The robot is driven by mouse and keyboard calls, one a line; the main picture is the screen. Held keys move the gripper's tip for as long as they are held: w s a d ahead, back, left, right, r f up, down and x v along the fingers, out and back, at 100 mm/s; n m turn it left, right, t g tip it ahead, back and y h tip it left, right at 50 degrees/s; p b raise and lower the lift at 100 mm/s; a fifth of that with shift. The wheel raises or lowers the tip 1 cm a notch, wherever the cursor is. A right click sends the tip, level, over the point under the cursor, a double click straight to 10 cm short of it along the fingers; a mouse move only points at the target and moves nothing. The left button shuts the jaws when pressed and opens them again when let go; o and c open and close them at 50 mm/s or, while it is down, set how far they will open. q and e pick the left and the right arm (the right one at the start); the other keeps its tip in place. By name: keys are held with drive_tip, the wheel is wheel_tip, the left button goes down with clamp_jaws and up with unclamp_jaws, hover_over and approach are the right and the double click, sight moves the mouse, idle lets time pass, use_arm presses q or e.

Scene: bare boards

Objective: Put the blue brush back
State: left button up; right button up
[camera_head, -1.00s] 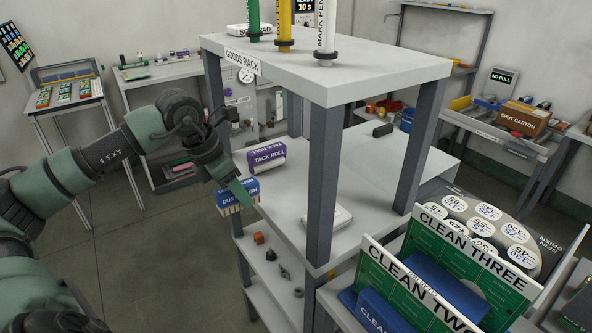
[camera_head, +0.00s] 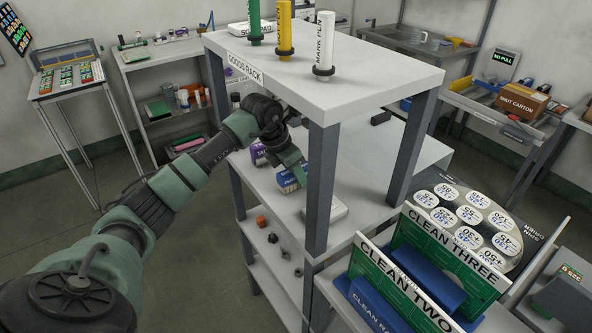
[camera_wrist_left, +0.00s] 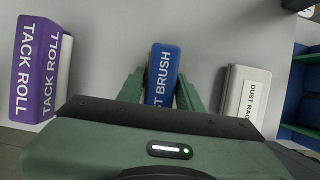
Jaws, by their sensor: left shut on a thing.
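The blue brush (camera_head: 287,181), lettered in white, is at the middle shelf (camera_head: 375,165) of the goods rack (camera_head: 400,72). My left gripper (camera_head: 299,174) is shut on it; in the left wrist view the brush (camera_wrist_left: 162,75) sits between the two green fingers (camera_wrist_left: 160,92). The purple tack roll (camera_head: 258,152) lies to its left, and the pale dust rag pack (camera_head: 325,209) to its right, both apart from it. I cannot tell whether the brush touches the shelf. My right gripper is not in view.
A rack post (camera_head: 319,190) stands close to the right of my left gripper. Green, yellow and white pens (camera_head: 325,42) stand on the top board. Green signs marked clean two and clean three (camera_head: 450,255) are at the front right. Small parts lie on the shelf below.

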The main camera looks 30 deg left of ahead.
use_arm(q)
drive_tip(key=shift+f, duration=0.25)
drive_tip(key=o, duration=1.2)
drive_tip(key=shift+f, duration=0.1)
